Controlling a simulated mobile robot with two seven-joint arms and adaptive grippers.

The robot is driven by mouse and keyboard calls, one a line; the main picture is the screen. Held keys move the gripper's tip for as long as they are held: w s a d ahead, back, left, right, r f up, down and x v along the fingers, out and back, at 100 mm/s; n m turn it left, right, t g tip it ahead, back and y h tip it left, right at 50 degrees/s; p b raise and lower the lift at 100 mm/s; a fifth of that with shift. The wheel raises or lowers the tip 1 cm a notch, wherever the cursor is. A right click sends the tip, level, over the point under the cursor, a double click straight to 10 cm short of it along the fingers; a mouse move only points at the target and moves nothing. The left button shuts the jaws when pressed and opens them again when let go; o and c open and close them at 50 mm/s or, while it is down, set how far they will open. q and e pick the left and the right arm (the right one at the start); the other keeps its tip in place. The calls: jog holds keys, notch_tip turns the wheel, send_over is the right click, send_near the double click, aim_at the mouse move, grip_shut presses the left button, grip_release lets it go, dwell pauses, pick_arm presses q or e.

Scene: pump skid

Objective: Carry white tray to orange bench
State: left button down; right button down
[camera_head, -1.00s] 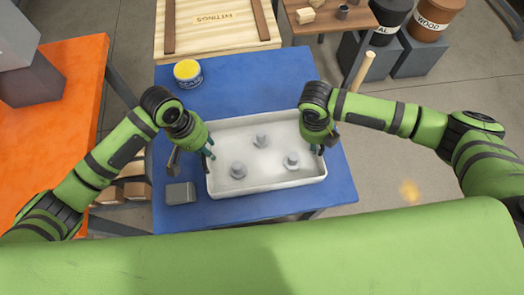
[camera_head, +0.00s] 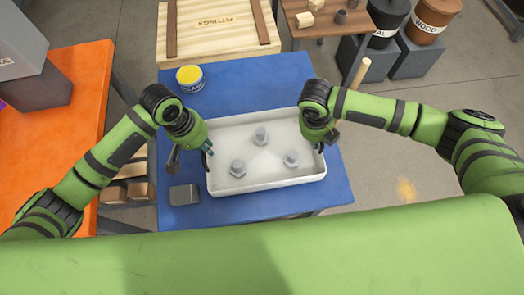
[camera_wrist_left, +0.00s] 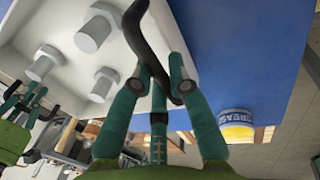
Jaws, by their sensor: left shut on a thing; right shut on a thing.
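The white tray (camera_head: 268,188) is over the blue table (camera_head: 240,85). Three grey bolts stand inside it. My left gripper (camera_head: 207,153) is shut on the tray at its left wall. In the left wrist view its fingers (camera_wrist_left: 160,85) close around a dark curved handle (camera_wrist_left: 150,40) at the tray's edge. My right gripper (camera_head: 321,143) is shut on the tray at its right wall; the contact is partly hidden by the wrist. The tray looks level. I cannot tell how high it is above the table. The orange bench (camera_head: 60,135) is at the left, partly behind my left arm.
A yellow-lidded grease can (camera_head: 190,77) and a grey block (camera_head: 184,195) are on the blue table. Grey boxes (camera_head: 38,88) occupy the bench's far left. The bench's right side is clear. A wooden fittings crate (camera_head: 220,25) stands behind the table.

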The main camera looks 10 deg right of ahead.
pick_arm(q)
jog(key=shift+d+r+p, duration=0.1)
jog(key=shift+r+p, duration=0.25)
jog(key=shift+r, duration=0.45)
pick_arm(e)
jog(key=shift+r, duration=0.75)
